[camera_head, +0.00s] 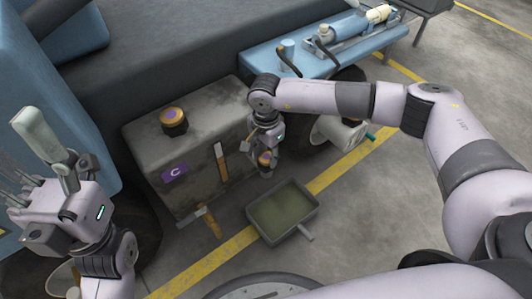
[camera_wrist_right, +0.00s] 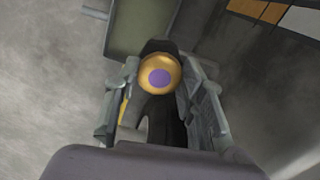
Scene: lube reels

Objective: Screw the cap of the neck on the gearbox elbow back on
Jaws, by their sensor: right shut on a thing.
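A round yellow cap with a purple centre (camera_wrist_right: 160,76) sits between the fingers of my right gripper (camera_wrist_right: 160,95) in the right wrist view. The gripper is shut on it. A dark part shows behind and below the cap; I cannot tell whether it is the elbow's neck or whether the cap is seated on it. In the head view my right gripper (camera_head: 264,154) points down beside the grey box's right end, with the cap small at its fingertips.
The grey box (camera_head: 205,130) bears a purple C label and another yellow-and-purple cap (camera_head: 174,116) on top. A shallow drain tray (camera_head: 312,207) with greenish liquid lies on the floor below my right gripper. A blue bench (camera_head: 262,57) holds tools behind. Floor at right is clear.

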